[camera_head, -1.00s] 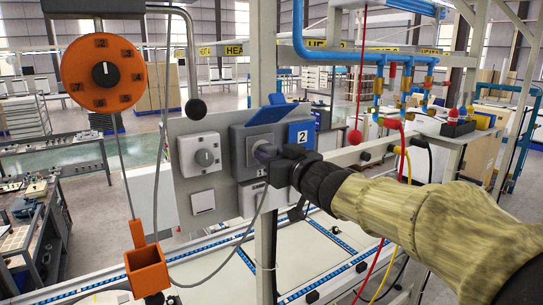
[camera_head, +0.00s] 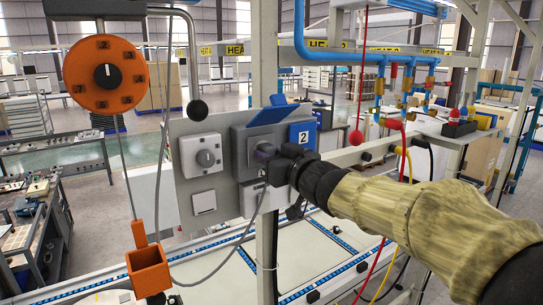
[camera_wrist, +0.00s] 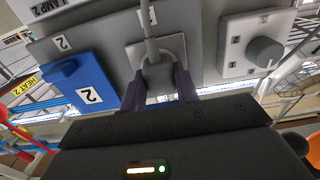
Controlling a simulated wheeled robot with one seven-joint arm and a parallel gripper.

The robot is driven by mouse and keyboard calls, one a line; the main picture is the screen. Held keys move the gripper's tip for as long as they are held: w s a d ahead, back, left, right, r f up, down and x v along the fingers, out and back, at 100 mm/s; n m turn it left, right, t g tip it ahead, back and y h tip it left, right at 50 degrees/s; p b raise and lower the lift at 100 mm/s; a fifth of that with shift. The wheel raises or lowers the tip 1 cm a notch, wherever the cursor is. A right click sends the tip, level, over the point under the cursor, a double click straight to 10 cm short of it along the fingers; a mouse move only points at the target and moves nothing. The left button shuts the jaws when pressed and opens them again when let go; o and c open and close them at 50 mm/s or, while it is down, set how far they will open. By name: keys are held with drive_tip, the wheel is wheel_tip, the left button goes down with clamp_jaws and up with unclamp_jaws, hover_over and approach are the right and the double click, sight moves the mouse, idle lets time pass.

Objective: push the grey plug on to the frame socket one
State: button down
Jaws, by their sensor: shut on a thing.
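The grey plug (camera_head: 264,151) is at the face of a grey socket box (camera_head: 240,152) on the upright panel, under a raised blue lid (camera_head: 272,114). My gripper (camera_head: 277,155) comes from the right and hides part of the plug. In the wrist view my gripper (camera_wrist: 158,92) is shut on the plug (camera_wrist: 155,72), one dark finger on each side. The plug lies against the light socket plate (camera_wrist: 136,52), with its cable running up in that view. How deep the plug sits cannot be told. No label "one" is readable.
A blue plate marked 2 (camera_head: 302,135) is close right of the socket. A grey rotary switch (camera_head: 205,157) is left of it. The plug's grey cable (camera_head: 256,205) hangs below. A black-knobbed lever (camera_head: 197,109) and an orange dial (camera_head: 104,74) stand farther left.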

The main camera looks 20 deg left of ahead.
drive_tip(key=c, duration=1)
unclamp_jaws()
drive_tip(key=shift+o, duration=0.2)
drive_tip(key=b+v, duration=0.3)
drive_tip(key=v, duration=1.4)
drive_tip(key=shift+s+b, duration=0.2)
drive_tip(key=shift+b, duration=0.15)
drive_tip(key=shift+d, duration=0.1)
